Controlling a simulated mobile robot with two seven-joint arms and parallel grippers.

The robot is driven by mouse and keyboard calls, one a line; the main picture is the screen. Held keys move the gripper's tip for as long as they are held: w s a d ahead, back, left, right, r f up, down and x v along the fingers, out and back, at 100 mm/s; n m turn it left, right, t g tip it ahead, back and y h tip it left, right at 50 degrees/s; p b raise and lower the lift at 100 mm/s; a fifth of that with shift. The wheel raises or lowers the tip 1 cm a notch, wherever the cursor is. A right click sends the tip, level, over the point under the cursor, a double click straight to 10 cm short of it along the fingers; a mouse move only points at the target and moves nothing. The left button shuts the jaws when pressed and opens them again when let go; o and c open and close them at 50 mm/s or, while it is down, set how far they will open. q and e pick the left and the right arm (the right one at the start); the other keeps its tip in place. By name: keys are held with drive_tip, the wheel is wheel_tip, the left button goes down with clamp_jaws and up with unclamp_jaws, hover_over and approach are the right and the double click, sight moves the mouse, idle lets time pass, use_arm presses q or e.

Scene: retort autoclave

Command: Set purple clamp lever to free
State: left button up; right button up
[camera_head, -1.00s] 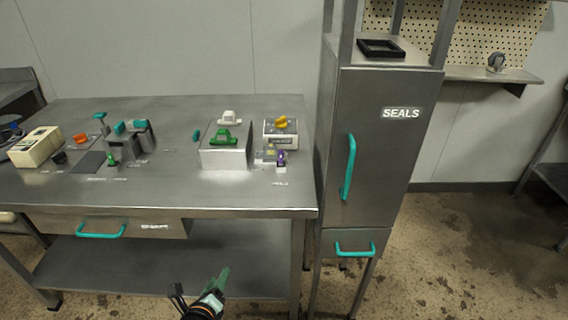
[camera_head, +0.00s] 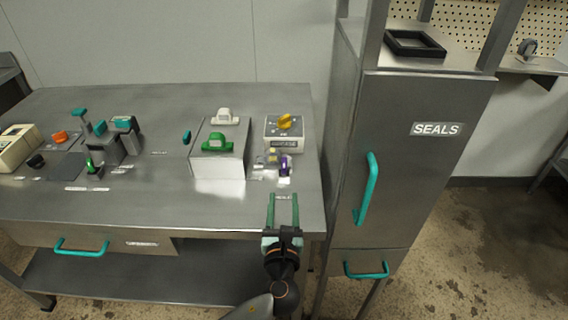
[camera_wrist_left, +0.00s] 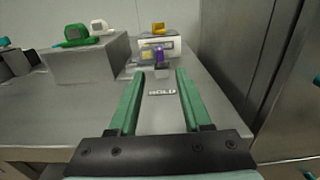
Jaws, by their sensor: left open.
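The purple clamp lever (camera_head: 284,163) stands upright on a small grey base at the front right of the table. It also shows in the left wrist view (camera_wrist_left: 159,56), ahead of the fingers and between their lines. My left gripper (camera_head: 282,196) is open and empty, with its green fingers pointing at the lever from the table's front edge. In the left wrist view its fingertips (camera_wrist_left: 163,72) are apart, with a label reading HOLD (camera_wrist_left: 162,92) on the table between them. My right gripper is not in view.
Behind the lever stands a white box with a yellow knob (camera_head: 285,122). Left of it is a grey block (camera_head: 219,165) with green and white handles. A tall SEALS cabinet (camera_head: 420,150) stands close on the right. The table front between block and edge is clear.

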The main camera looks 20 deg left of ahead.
sight(284, 171)
use_arm(q)
drive_tip(key=b+x, duration=0.1)
drive_tip(key=x, duration=1)
drive_tip(key=shift+w+a+f, duration=0.1)
drive_tip(key=shift+w, duration=0.05)
clamp_jaws()
idle(1.0)
